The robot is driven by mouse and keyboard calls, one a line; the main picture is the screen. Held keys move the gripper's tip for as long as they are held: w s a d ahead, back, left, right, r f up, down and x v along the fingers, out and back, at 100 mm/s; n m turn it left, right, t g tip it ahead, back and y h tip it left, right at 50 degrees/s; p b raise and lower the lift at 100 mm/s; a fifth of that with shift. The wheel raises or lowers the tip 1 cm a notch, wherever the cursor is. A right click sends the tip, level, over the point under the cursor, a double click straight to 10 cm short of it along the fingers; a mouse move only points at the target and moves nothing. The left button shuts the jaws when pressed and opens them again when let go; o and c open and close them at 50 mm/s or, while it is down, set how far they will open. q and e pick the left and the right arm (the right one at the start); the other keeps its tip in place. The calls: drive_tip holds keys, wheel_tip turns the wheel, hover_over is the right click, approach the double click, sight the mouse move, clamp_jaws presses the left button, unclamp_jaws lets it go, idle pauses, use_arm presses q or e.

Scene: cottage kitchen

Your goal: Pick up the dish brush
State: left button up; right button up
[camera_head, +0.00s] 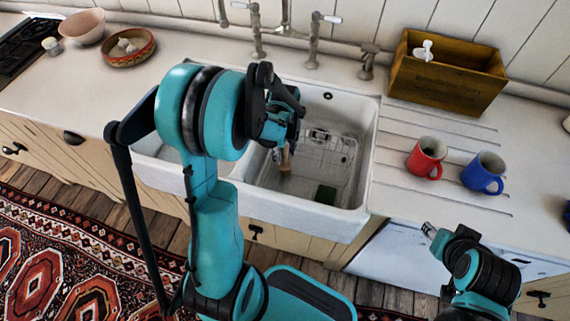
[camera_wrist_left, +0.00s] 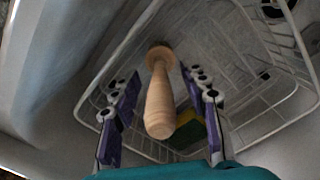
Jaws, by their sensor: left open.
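The dish brush (camera_wrist_left: 160,100) has a pale wooden handle that shows large in the left wrist view. Its handle end points toward the camera, and its head end lies farther off inside the sink. In the head view a bit of the wooden handle (camera_head: 285,158) shows below my left gripper (camera_head: 284,128). In the left wrist view my left gripper (camera_wrist_left: 162,125) is open, with one purple-padded finger on each side of the handle and a gap visible on both sides. My right gripper (camera_head: 430,231) shows small at the lower right, away from the sink; its jaws are unclear.
A wire rack (camera_wrist_left: 262,122) lies in the white sink (camera_head: 348,200), with a green and yellow sponge (camera_head: 325,194) near it. Taps (camera_head: 313,42) stand behind. A red mug (camera_head: 426,158), a blue mug (camera_head: 484,173) and a wooden box (camera_head: 446,78) stand on the right counter.

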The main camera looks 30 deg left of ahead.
use_arm(q)
clamp_jaws()
drive_tip(key=shift+r, duration=0.15)
drive_tip(key=shift+r, duration=0.25)
wheel_tip(320, 180, up, 4)
drive_tip(key=p, duration=0.2)
drive_tip(key=shift+p, duration=0.3)
drive_tip(key=s+d+r+p, duration=0.3)
drive_tip(key=s+d+r, duration=0.3)
drive_tip(key=s+d, duration=0.2)
drive_tip(key=shift+d+r+p, duration=0.15)
drive_tip(key=shift+d+p, duration=0.1)
drive_tip(key=shift+p, duration=0.05)
drive_tip(key=shift+r, duration=0.1)
wheel_tip(320, 180, up, 12)
drive_tip(key=p, duration=1)
